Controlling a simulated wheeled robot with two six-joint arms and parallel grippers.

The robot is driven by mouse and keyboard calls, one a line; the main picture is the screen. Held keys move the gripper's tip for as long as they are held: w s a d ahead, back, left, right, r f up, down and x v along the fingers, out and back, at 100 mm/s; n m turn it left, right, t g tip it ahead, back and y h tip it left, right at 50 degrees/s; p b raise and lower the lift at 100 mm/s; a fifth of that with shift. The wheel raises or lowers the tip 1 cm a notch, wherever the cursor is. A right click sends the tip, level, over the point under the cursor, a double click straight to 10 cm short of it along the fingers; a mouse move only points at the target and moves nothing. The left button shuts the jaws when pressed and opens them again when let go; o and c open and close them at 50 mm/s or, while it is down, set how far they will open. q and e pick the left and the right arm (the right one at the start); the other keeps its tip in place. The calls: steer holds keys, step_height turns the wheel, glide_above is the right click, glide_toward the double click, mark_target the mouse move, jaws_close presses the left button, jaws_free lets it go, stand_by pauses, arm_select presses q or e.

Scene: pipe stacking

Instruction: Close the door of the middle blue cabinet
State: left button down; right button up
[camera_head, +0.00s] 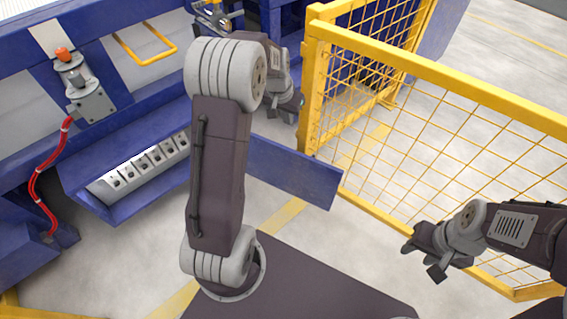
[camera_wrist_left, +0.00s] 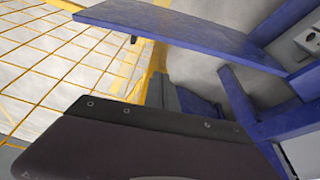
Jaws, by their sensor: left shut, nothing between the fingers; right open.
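The blue cabinet (camera_head: 92,199) stands at the left in the head view, its front open and a row of grey sockets (camera_head: 140,168) showing inside. Its flat blue door (camera_head: 296,172) sticks out to the right, wide open, partly hidden behind my left arm. In the left wrist view the door (camera_wrist_left: 185,32) crosses the top as a long blue panel. My left gripper (camera_head: 293,108) is shut and empty, above the door in the picture and apart from it, near the yellow fence post. My right gripper (camera_head: 422,262) is open and empty at the lower right, away from the door.
A yellow mesh fence (camera_head: 430,130) runs along the right, its post (camera_head: 311,95) close to my left gripper. An orange-topped switch box (camera_head: 85,95) with a red cable (camera_head: 38,185) is on the left. Grey floor (camera_head: 335,245) is clear between door and right gripper.

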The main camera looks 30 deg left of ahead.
arm_select(q)
step_height(320, 180, down, 14)
steer(key=w+a+b, duration=0.1)
steer(key=a+b, duration=0.1)
steer(key=b, duration=0.8)
steer(key=shift+w+r+b, duration=0.15)
steer(key=shift+w+b, duration=0.2)
steer(key=shift+b, duration=0.05)
arm_select(e)
step_height(320, 180, down, 14)
steer(key=shift+r, duration=0.25)
arm_select(q)
steer(key=shift+a, duration=0.1)
